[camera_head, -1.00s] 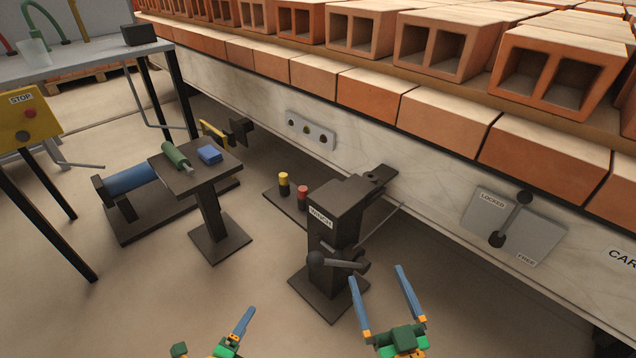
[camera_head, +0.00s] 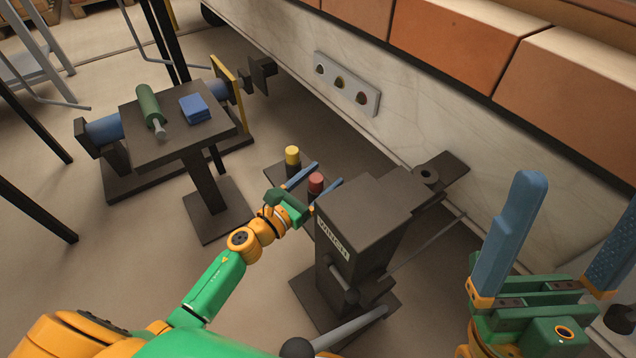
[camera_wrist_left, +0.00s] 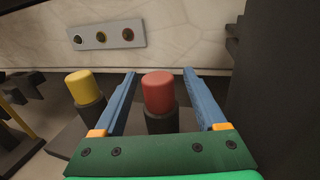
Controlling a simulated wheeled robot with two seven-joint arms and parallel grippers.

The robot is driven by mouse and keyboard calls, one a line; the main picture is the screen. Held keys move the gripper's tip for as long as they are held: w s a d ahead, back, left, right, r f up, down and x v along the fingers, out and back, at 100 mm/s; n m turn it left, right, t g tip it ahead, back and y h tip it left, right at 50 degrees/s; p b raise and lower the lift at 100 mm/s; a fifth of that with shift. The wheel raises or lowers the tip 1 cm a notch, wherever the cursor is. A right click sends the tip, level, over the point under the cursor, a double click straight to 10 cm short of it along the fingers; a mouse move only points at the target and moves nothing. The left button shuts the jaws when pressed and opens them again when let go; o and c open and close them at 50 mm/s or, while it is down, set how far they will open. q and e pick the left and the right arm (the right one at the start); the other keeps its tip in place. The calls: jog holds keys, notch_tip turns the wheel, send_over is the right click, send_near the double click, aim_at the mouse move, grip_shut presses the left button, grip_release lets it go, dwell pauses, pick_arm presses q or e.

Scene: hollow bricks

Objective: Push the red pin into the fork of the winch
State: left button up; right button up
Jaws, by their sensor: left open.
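The red pin (camera_head: 316,183) stands upright in a dark holder behind the winch's left side. It also shows in the left wrist view (camera_wrist_left: 158,92). My left gripper (camera_head: 328,174) is open, with its blue fingers on either side of the red pin. In the left wrist view gaps show between the pin and both fingers. The dark winch (camera_head: 365,215), labelled WINCH, stands right of the pin. Its arm with a round hole (camera_head: 428,175) reaches toward the wall. My right gripper (camera_head: 565,235) is open and empty at the lower right.
A yellow pin (camera_head: 292,156) stands left of the red one, also seen in the left wrist view (camera_wrist_left: 83,88). A plate with several holes (camera_head: 345,84) is on the pale wall.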

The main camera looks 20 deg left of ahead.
pick_arm(q)
jog(key=shift+x, duration=1)
grip_shut()
